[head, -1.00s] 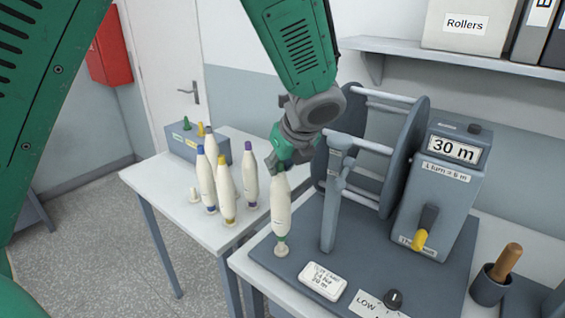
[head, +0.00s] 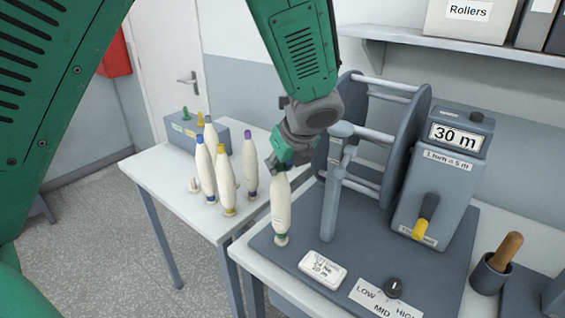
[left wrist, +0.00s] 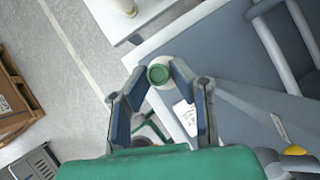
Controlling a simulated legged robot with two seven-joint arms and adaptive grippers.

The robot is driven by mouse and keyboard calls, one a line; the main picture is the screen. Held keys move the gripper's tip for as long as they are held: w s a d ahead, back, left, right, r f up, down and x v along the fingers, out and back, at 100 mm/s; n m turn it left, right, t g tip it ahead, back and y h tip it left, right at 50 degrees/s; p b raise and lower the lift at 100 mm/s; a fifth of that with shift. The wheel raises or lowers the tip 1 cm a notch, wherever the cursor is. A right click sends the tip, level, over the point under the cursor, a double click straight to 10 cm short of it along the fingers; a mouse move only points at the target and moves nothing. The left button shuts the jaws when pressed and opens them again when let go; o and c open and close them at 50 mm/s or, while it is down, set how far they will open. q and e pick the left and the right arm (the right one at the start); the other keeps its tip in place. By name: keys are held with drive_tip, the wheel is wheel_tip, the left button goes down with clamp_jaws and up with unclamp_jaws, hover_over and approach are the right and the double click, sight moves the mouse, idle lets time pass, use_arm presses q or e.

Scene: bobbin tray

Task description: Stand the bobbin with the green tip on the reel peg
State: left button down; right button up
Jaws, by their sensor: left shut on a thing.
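My left gripper (head: 284,163) is shut on the top of a cream bobbin (head: 281,205) and holds it nearly upright. The bobbin has a green band at its lower end. In the left wrist view, its round green tip (left wrist: 158,74) sits between the fingertips (left wrist: 158,80). The bobbin's foot is right over the small cream reel peg (head: 281,242) on the dark base plate (head: 268,238). The foot hides most of the peg, and I cannot tell whether it is fully seated. My right gripper is not in view.
Several bobbins with other tip colours, including a yellow one (head: 226,185), stand on the left table (head: 150,165). The reel frame (head: 340,190) and 30 m counter box (head: 440,185) stand close to the right.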

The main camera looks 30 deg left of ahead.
use_arm(q)
drive_tip(key=shift+f, duration=0.5)
drive_tip(key=c, duration=1.3)
unclamp_jaws()
drive_tip(key=shift+d+r, duration=0.15)
drive_tip(key=shift+r, duration=0.1)
drive_tip(key=v, duration=1.1)
drive_tip(key=shift+d+r, duration=0.15)
drive_tip(key=shift+d, duration=0.05)
